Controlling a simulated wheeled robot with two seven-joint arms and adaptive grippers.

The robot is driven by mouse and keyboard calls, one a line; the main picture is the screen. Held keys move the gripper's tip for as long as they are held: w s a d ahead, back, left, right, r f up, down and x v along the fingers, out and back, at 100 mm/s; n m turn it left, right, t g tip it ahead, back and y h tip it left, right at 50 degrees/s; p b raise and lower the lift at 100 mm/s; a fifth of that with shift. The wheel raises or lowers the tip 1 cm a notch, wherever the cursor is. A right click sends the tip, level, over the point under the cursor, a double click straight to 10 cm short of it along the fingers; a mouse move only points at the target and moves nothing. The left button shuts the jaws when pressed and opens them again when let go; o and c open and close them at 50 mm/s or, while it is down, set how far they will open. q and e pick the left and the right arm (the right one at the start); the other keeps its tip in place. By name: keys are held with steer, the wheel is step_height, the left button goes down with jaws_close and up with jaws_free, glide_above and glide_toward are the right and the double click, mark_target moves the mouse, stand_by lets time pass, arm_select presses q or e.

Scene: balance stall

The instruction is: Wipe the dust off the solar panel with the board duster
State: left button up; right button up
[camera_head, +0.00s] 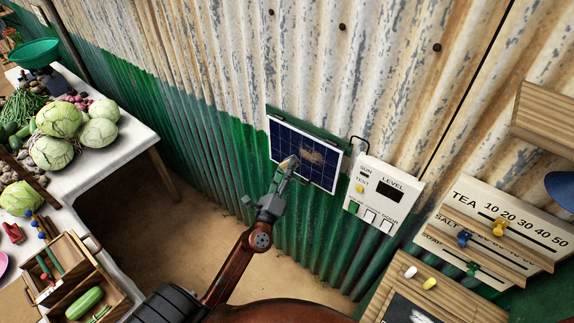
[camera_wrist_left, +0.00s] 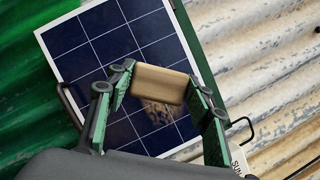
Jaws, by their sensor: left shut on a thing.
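The solar panel (camera_head: 328,180) is a dark blue gridded board with a white frame, mounted on the corrugated wall. A brown dust patch (camera_head: 314,157) shows right of its middle. My left gripper (camera_head: 287,168) is in front of the panel, just left of the dust. In the left wrist view, the panel (camera_wrist_left: 75,62) fills the middle, and the left gripper's green fingers are shut on the tan board duster (camera_wrist_left: 158,83). Brown dust (camera_wrist_left: 160,114) shows beside the duster, partly hidden by it. I cannot tell whether the duster touches the panel. My right gripper is not in view.
A white level box (camera_head: 384,194) with buttons hangs right of the panel, joined by a black cable (camera_head: 359,145). A TEA and SALT slider board (camera_head: 490,225) stands further right. Cabbages (camera_head: 60,118) lie on a white table (camera_head: 125,140) at left.

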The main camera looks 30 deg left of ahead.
arm_select(q)
steer(key=x, duration=0.2)
steer(key=shift+w+f, duration=0.15)
steer(key=shift+w, duration=0.65)
steer(key=shift+w+d, duration=0.15)
steer(key=shift+w, duration=0.55)
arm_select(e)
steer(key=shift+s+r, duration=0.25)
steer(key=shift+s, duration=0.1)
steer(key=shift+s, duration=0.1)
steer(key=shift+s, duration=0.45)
arm_select(q)
steer(key=shift+w, duration=0.75)
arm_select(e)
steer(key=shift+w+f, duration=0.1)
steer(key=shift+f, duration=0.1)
arm_select(q)
steer(key=shift+d, duration=0.15)
